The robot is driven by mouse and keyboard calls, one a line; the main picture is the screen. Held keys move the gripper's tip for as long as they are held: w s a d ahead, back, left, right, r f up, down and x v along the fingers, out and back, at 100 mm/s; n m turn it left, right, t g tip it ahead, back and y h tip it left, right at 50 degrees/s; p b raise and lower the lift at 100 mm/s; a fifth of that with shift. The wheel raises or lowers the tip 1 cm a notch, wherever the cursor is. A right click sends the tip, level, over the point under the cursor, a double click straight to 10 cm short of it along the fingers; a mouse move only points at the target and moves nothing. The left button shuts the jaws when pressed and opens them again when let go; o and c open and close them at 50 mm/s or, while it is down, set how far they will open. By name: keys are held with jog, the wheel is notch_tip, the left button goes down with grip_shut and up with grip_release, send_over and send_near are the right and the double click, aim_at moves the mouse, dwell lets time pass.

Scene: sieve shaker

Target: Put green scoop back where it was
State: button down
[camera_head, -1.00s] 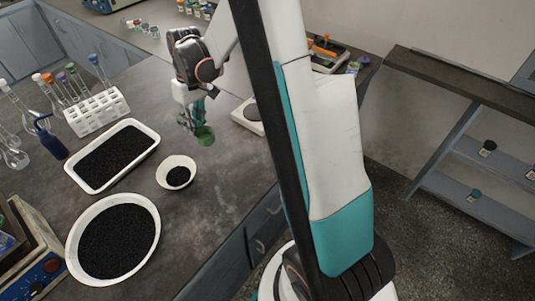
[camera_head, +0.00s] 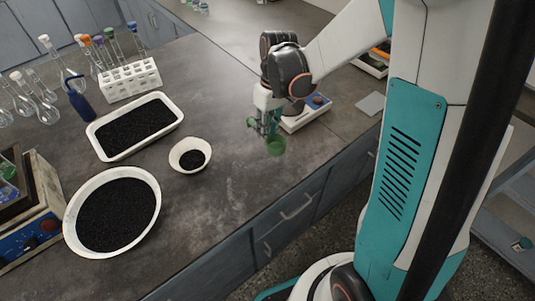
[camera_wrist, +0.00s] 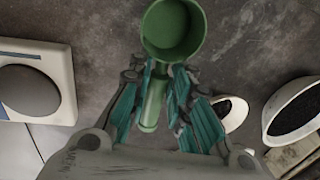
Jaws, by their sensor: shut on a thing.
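The green scoop (camera_head: 276,146) is in my gripper (camera_head: 264,126), over the dark bench top near its front edge in the head view. In the wrist view the scoop's round cup (camera_wrist: 172,28) is at the top, opening toward the camera and looking empty. Its handle lies between the teal fingers of my gripper (camera_wrist: 160,88), which are shut on it. The scoop seems held above the bench; the exact height is hard to tell.
A scale (camera_head: 306,118) stands just behind my gripper; it also shows in the wrist view (camera_wrist: 60,70). Left are a small bowl (camera_head: 176,165), a rectangular tray (camera_head: 92,130) and a round dish (camera_head: 68,215), all with black grains. A tube rack (camera_head: 130,82) and flasks stand farther back. Bench between bowl and gripper is clear.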

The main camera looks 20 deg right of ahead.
notch_tip(320, 180, down, 10)
jog(key=b, duration=0.3)
jog(key=shift+r, duration=0.15)
jog(key=c, duration=1.5)
grip_release()
jog(key=shift+o, duration=0.2)
